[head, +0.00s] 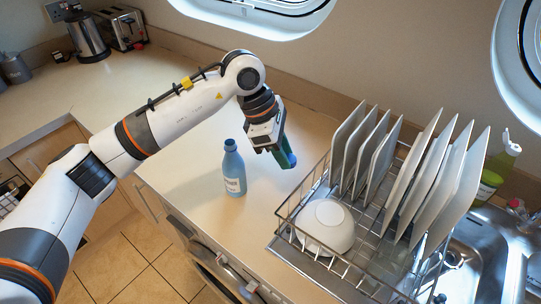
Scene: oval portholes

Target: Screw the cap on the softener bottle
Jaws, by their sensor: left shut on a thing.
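The blue softener bottle (233,172) stands upright on the counter, with a white label on its front. Its narrow neck points up, and no separate cap can be made out on it. My left gripper (287,158) is to the right of the bottle, apart from it, pointing down above the counter beside the dish rack. It is shut on a small blue thing, which looks like the cap (291,160); the fingers partly hide it. My right gripper is not in view.
A wire dish rack (285,216) with several upright plates and a white bowl (325,226) stands close on the right. A sink (470,256) and a green bottle (489,184) are beyond it. The counter left of the softener bottle is clear.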

